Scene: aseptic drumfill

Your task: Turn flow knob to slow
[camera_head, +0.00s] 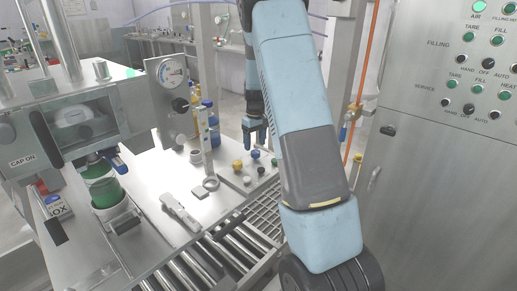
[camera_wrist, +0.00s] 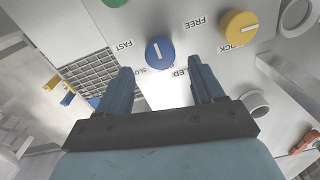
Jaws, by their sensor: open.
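The blue knob (camera_wrist: 160,53) has a white pointer line and stands near a FAST label (camera_wrist: 123,46); a partly hidden label below it seems to read SLOW. The line runs roughly up and down the wrist picture, and I cannot tell which end marks the setting. My gripper (camera_wrist: 160,68) is open, with one blue finger on each side of the knob and a gap to it on both sides. In the head view my gripper (camera_head: 255,141) points down above the steel panel, just over a blue knob (camera_head: 255,155). No contact is visible.
A yellow knob (camera_wrist: 239,26) between FREE and LOCK labels stands close to the right finger. A green round part (camera_wrist: 115,2) is cut off at the top. A metal grating (camera_wrist: 80,75) lies to the left. A roller conveyor (camera_head: 215,258) runs in front of the bench.

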